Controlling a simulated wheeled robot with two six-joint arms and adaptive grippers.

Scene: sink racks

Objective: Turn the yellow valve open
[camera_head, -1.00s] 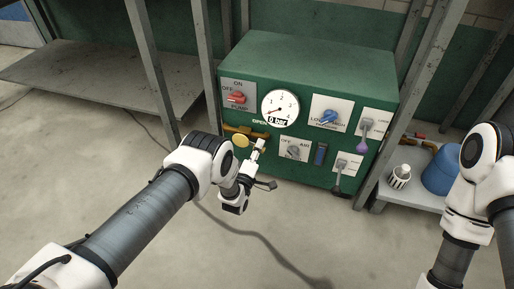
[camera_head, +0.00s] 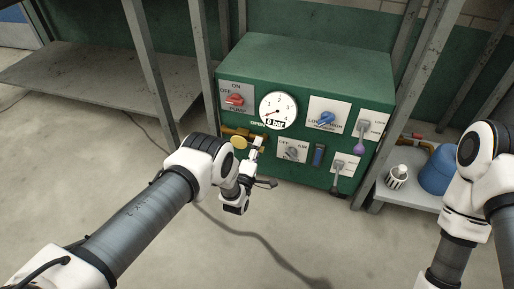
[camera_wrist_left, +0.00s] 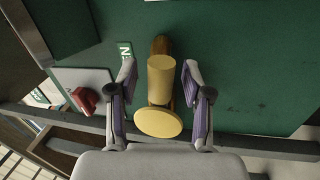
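The yellow valve (camera_head: 239,142) sits low on the left of the green panel's front, below the "OPEN" label. In the left wrist view the valve (camera_wrist_left: 160,80) shows as a yellow cylinder with a round disc, on a brownish pipe. My left gripper (camera_head: 257,147) is in front of the panel, beside the valve in the head view. In the left wrist view the left gripper (camera_wrist_left: 160,68) is open, one finger on each side of the valve, with gaps on both sides. My right arm is at the right edge; its gripper is out of the picture.
The green panel (camera_head: 310,70) carries a gauge (camera_head: 278,105) reading 0 bar, a red pump switch (camera_head: 234,99), a blue knob (camera_head: 326,118) and several levers. A low shelf with a blue object (camera_head: 438,172) stands right.

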